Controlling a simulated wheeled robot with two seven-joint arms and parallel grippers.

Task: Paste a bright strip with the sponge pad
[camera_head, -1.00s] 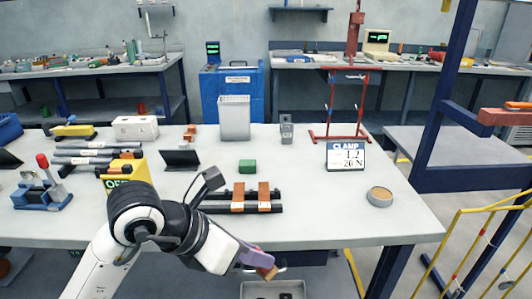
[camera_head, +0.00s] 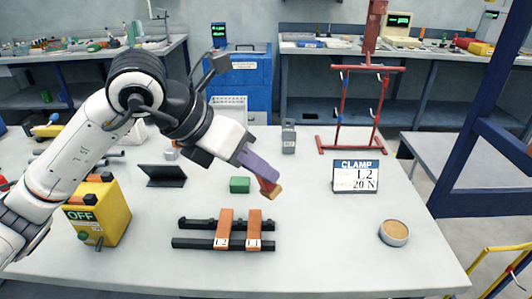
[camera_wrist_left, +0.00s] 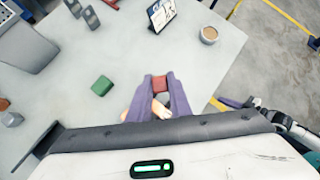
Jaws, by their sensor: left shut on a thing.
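My left gripper (camera_head: 264,178), with purple fingers, is shut on a small red-brown block with a tan side, apparently the sponge pad (camera_head: 270,189). It holds the pad above the table, near the green block. In the left wrist view the pad's red face (camera_wrist_left: 160,84) shows between the fingertips, with a pale piece below it. Two copper strips, the L2 strip (camera_head: 223,228) and the L1 strip (camera_head: 254,229), lie side by side across dark bars (camera_head: 188,242). I cannot tell which is brighter. A round tin (camera_head: 394,233) with tan contents stands at the right. My right gripper is out of sight.
A green block (camera_head: 240,185) lies behind the strips. A sign (camera_head: 356,176) reads CLAMP L2 20 N. A red stand (camera_head: 348,148) is at the back, a yellow OFF box (camera_head: 98,214) at left. The table (camera_head: 320,255) is clear between strips and tin.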

